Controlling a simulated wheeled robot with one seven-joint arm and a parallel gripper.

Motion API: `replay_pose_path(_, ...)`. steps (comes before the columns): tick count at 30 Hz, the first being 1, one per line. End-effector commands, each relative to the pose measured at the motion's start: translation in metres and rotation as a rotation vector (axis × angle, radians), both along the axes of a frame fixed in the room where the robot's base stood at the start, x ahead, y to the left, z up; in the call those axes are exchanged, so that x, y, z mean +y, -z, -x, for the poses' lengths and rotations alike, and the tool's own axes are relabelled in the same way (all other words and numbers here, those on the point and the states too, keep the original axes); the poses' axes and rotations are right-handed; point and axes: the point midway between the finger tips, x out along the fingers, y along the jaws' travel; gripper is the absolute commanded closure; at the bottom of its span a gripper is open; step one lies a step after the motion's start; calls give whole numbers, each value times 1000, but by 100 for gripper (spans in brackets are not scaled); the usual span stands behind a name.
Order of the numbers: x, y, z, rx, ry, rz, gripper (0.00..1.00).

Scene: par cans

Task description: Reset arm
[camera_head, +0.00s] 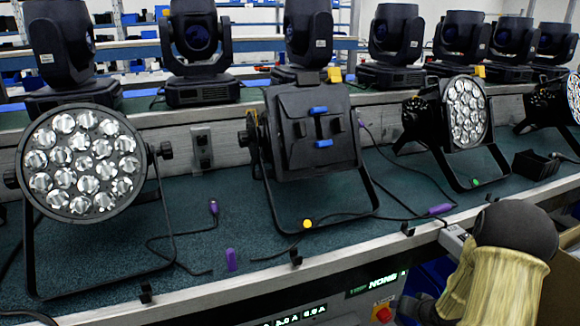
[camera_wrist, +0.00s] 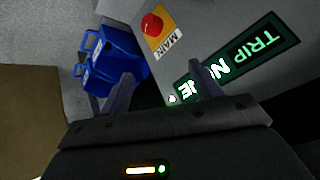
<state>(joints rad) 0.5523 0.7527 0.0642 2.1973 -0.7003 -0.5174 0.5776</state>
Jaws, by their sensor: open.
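My gripper (camera_wrist: 160,72) is open in the wrist view, its two dark fingers apart with nothing between them. It faces the grey front panel under the bench, beside a lit green "TRIP NONE" display (camera_wrist: 245,55). A red button (camera_wrist: 152,24) on a yellow plate marked "MAIN" is beyond the fingertips. In the head view my arm is at the lower right, by the bench's front edge, and the fingers cannot be made out. The red button (camera_head: 383,313) and the display (camera_head: 376,284) also show there, left of my arm.
The green-topped bench (camera_head: 190,265) carries a round par can (camera_head: 80,165), one with a dark back (camera_head: 310,130), and others at right. Cables and purple connectors lie among them. Moving-head lights (camera_head: 195,40) line the shelf behind. A blue bin (camera_wrist: 115,55) is near my left finger.

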Motion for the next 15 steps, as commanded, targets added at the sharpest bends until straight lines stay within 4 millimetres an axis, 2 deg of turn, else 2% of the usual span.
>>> replay_pose_path(1, 11, -17, 2, 22, -17, 40, 36)
replay_pose_path(8, 56, -73, 34, 156, -79, 177, 36)
replay_pose_path(15, 110, -123, 90, 290, -162, 240, 36)
